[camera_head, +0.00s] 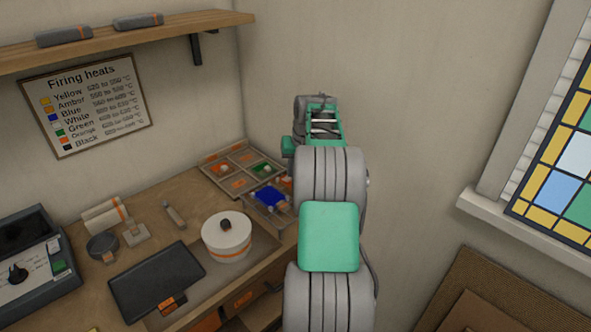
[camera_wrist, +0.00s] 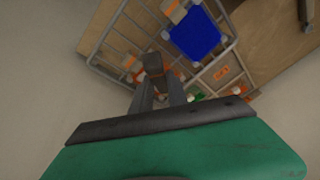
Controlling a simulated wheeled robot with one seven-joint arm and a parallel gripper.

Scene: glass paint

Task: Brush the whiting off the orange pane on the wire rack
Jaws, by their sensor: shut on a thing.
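The wire rack (camera_wrist: 112,48) shows in the wrist view, partly behind my gripper. A blue pane (camera_wrist: 195,33) lies on it. In the head view the wire rack (camera_head: 285,207) and blue pane (camera_head: 269,196) stand at the right end of the bench, partly behind my arm. I cannot clearly make out an orange pane on the rack; small orange patches show beside my fingers. My gripper (camera_wrist: 158,92) is shut on a dark, narrow thing, apparently the brush (camera_wrist: 153,64), seen over the rack. Its tip and any contact are hidden.
A compartment tray (camera_head: 212,160) with orange and green pieces stands behind the rack. A white lidded pot (camera_head: 226,240), a dark flat slab (camera_head: 155,280) and a grey control box (camera_head: 30,255) stand leftward. A shelf (camera_head: 120,40) hangs above.

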